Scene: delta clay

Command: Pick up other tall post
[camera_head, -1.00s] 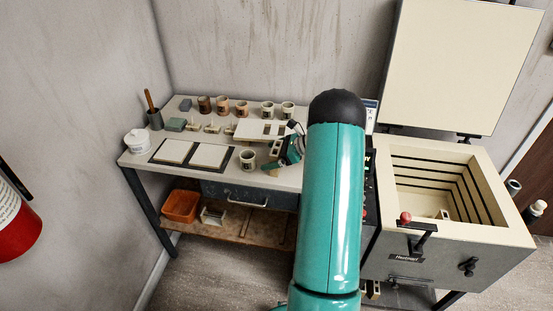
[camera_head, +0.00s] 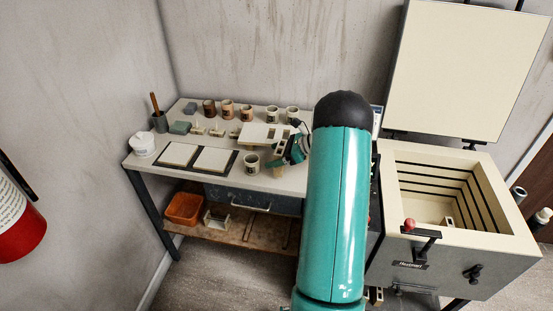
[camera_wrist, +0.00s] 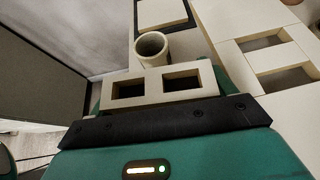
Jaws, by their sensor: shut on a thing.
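My gripper (camera_head: 293,150) is over the right part of the workbench, partly hidden behind my arm in the head view. It is shut on a cream tall post (camera_head: 280,148) with rectangular holes. In the wrist view the post (camera_wrist: 160,87) lies across the picture along the black jaw edge (camera_wrist: 165,121), with two openings facing the camera. A mug (camera_wrist: 152,47) stands just beyond the post there. In the head view this mug (camera_head: 251,164) is left of the gripper. A small cream block-like piece (camera_head: 450,222) is inside the open kiln.
A pale slab with cut-outs (camera_head: 262,134) is behind the gripper, with several cups along the back. Two square tiles (camera_head: 212,160) lie on a dark board to the left. The kiln (camera_head: 480,240) stands open at right, lid raised.

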